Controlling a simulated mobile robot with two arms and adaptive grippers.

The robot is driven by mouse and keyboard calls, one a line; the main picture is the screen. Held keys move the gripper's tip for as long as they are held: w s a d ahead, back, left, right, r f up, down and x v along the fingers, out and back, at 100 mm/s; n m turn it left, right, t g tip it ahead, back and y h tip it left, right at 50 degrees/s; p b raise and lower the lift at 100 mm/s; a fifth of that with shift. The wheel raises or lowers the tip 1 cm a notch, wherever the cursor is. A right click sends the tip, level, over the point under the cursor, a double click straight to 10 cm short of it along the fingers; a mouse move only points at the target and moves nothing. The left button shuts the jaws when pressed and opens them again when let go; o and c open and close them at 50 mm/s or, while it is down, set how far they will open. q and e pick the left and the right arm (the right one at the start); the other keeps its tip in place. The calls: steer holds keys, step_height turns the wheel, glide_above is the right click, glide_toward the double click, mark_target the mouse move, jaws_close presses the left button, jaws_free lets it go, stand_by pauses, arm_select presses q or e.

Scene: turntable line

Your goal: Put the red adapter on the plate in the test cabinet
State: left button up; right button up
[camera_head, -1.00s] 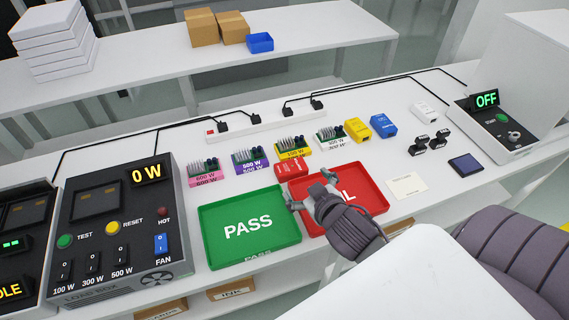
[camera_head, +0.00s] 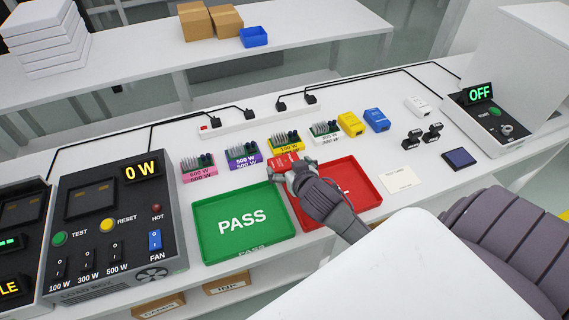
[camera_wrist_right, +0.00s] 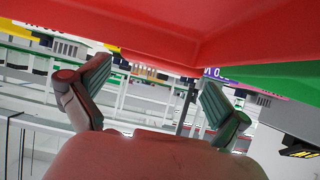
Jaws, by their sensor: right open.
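The red adapter (camera_head: 284,162) lies on the bench behind the gap between the green PASS tray (camera_head: 206,251) and the red tray (camera_head: 366,196). My right gripper (camera_head: 294,169) is open at the adapter's near side, over the red tray's back left corner. I cannot tell whether it touches the adapter. In the right wrist view the two fingers (camera_wrist_right: 150,100) are spread, with nothing seen between them. A white cabinet (camera_head: 535,62) with a green OFF display (camera_head: 480,94) stands at the far right; no plate shows in it. My left gripper is out of view.
Labelled boards line the bench behind the adapter, including a yellow-based board (camera_head: 286,145). Yellow (camera_head: 351,124) and blue (camera_head: 376,120) adapters stand to their right. A load box (camera_head: 117,225) is at left. A white card (camera_head: 398,179) and dark pad (camera_head: 459,157) lie at right.

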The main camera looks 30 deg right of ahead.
mark_target(285, 162)
steer(key=x, duration=0.4)
steer(key=shift+a+r, duration=0.1)
steer(key=shift+r, duration=0.05)
steer(key=c, duration=1.1)
steer(key=shift+r, duration=0.5)
steer(key=shift+c, duration=0.2)
steer(key=r, duration=0.3)
steer(key=shift+s+r, duration=0.25)
steer(key=shift+s, duration=0.15)
steer(key=s+d+r, duration=0.3)
steer(key=s+r, duration=0.4)
steer(key=s, duration=0.3)
steer(key=w+a+r+n+y, duration=0.1)
steer(key=w+a+r, duration=0.1)
steer(key=a, duration=0.6)
steer(key=w+a+r+n+y, duration=0.1)
steer(key=a+r+y, duration=0.1)
steer(key=a+r, duration=0.3)
steer(key=a, duration=0.3)
steer(key=shift+w+a+n, duration=0.2)
steer(key=shift+w+n, duration=0.15)
steer(key=shift+n, duration=0.05)
